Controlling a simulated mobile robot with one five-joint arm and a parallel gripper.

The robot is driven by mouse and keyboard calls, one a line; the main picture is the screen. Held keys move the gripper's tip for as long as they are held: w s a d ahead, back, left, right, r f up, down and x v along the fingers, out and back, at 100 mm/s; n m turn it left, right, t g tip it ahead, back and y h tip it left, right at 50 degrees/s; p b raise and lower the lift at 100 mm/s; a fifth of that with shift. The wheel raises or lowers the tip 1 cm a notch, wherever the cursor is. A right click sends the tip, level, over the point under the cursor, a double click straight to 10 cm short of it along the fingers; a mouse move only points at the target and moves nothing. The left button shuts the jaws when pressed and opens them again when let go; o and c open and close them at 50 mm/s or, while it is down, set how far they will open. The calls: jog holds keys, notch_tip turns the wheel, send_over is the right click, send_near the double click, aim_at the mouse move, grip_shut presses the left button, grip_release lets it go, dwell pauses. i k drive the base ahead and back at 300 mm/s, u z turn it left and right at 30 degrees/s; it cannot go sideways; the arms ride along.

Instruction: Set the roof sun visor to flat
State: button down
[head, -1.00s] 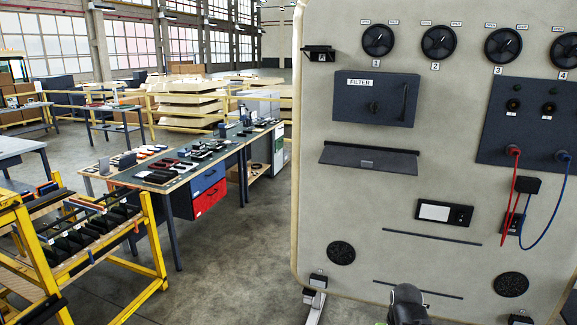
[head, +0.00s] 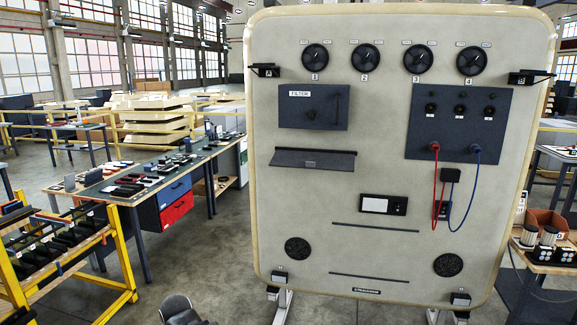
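The sun visor is most likely the wide dark flap (head: 313,159) on the left part of the pale upright roof panel (head: 350,255), below the filter box. Its long face stands out from the panel, with a small grey tab at the middle of its front edge. Its exact angle is hard to tell from here. My gripper's fingers do not show. Only a dark rounded part of my arm shows at the bottom edge, well below the visor and apart from it.
The filter box (head: 313,107), several round knobs, and a dark socket plate (head: 458,123) with red and blue cables are on the panel. A workbench (head: 150,180) and yellow rack (head: 122,255) stand left, a wooden side table (head: 545,268) right. Open floor shows between rack and panel.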

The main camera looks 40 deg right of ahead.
aim_at(305, 160)
jog(key=z, duration=0.1)
jog(key=i, duration=1)
jog(key=u, duration=0.1)
